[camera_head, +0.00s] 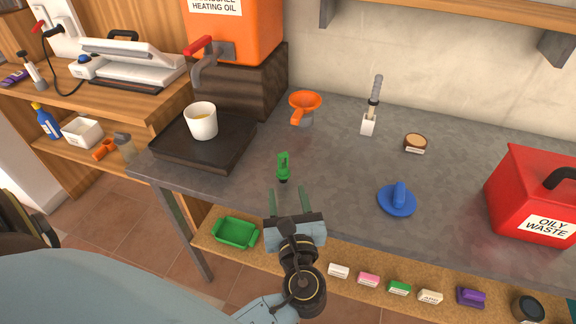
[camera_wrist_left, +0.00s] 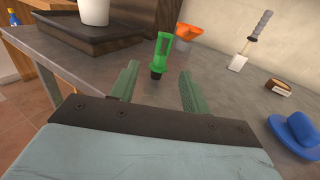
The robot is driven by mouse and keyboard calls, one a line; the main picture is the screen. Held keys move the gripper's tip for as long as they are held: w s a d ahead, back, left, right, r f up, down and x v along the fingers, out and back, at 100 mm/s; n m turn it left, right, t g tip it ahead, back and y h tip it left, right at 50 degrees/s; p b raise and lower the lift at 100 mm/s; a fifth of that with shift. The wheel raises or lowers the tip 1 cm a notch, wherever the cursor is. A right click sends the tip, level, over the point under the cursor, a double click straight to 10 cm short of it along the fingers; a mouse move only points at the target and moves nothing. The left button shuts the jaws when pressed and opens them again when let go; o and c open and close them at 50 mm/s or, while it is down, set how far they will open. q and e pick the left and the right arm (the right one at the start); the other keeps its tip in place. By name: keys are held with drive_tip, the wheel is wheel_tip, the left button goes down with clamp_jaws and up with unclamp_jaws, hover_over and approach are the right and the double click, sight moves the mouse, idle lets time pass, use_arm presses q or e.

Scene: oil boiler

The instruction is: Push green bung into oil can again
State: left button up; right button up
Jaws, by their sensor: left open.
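The green bung (camera_head: 283,166), with a looped top and a dark lower end, stands upright on the grey worktop near its front edge. It also shows in the left wrist view (camera_wrist_left: 163,47), just beyond and between my fingertips. My left gripper (camera_head: 287,190) is open and empty at the worktop's front edge, its two green fingers pointing at the bung without visibly touching it. I cannot pick out a thing that is clearly the oil can. An orange tank (camera_head: 235,35) labelled heating oil, with a red-handled tap, stands at the back. My right gripper is not in view.
An orange funnel (camera_head: 305,101), a scraper-like tool (camera_head: 371,108), a blue lid (camera_head: 397,200) and a red oily waste bin (camera_head: 527,195) stand around.

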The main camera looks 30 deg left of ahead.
sight(284, 169)
use_arm(q)
drive_tip(key=x, duration=0.4)
drive_tip(key=shift+a, duration=0.2)
drive_tip(key=shift+w+a, duration=0.3)
drive_tip(key=shift+w, duration=0.15)
drive_tip(key=x, duration=0.1)
drive_tip(key=b+x, duration=0.1)
drive_tip(key=x, duration=0.2)
drive_tip(key=shift+w+d+f+b, duration=0.2)
drive_tip(key=shift+w+f+b, duration=0.1)
drive_tip(key=shift+w+a, duration=0.3)
drive_tip(key=shift+a, duration=0.05)
clamp_jaws()
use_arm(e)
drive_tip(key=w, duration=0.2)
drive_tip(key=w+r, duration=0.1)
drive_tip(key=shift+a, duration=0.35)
use_arm(q)
drive_tip(key=shift+r, duration=0.15)
